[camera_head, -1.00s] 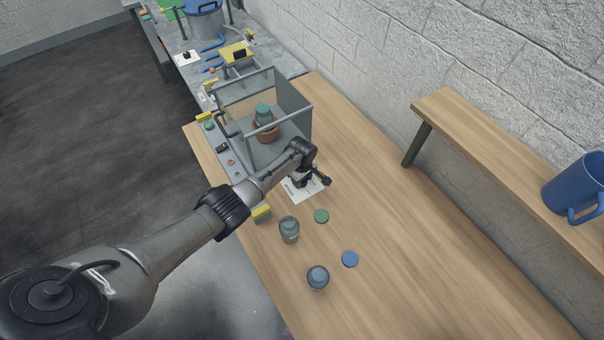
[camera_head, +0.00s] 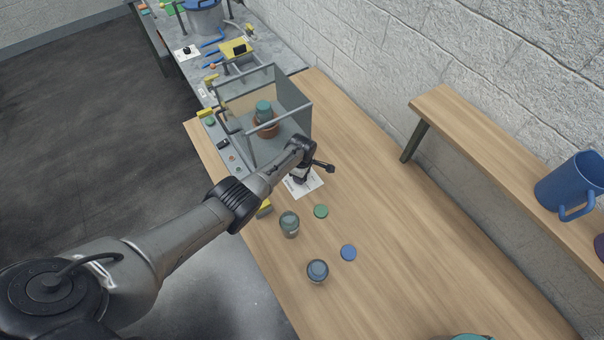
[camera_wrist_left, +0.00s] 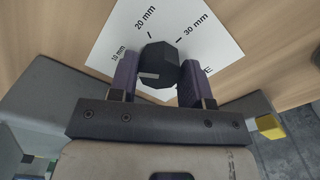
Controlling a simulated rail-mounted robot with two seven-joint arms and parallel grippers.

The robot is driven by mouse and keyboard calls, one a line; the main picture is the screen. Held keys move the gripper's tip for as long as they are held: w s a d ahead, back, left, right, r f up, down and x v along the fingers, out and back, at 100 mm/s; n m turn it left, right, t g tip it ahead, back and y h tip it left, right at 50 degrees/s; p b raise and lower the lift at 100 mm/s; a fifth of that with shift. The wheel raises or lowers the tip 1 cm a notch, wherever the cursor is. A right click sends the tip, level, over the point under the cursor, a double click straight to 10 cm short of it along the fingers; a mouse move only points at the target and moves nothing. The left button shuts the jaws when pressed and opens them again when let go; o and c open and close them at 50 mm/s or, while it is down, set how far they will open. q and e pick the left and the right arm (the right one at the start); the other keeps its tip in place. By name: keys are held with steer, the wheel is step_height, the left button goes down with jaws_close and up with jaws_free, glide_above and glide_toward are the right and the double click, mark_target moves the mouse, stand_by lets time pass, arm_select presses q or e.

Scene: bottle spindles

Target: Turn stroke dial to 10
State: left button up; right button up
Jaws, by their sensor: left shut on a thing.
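The stroke dial is a black faceted knob (camera_wrist_left: 160,58) on a white card (camera_wrist_left: 212,48) printed 10 mm, 20 mm and 30 mm. A short white mark shows on the knob's lower left side in the left wrist view, toward the 10 mm side. My left gripper (camera_wrist_left: 158,78) is shut on the knob, one purple finger pad on each side. In the head view, my left gripper (camera_head: 300,178) is over the card (camera_head: 312,187), and my wrist hides the knob. My right gripper is not in view.
A grey guarded frame (camera_head: 283,133) holding a jar stands behind the card. Two jars (camera_head: 289,225) (camera_head: 317,271), a green lid (camera_head: 320,211) and a blue lid (camera_head: 348,252) are in front. A blue mug (camera_head: 572,185) stands on the right shelf. The table's right side is clear.

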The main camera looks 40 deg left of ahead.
arm_select(q)
steer(key=o, duration=0.9)
steer(key=shift+r+p, duration=0.35)
steer(key=shift+r, duration=0.25)
steer(key=shift+r+p, duration=1.85)
steer(key=shift+r, duration=4.5)
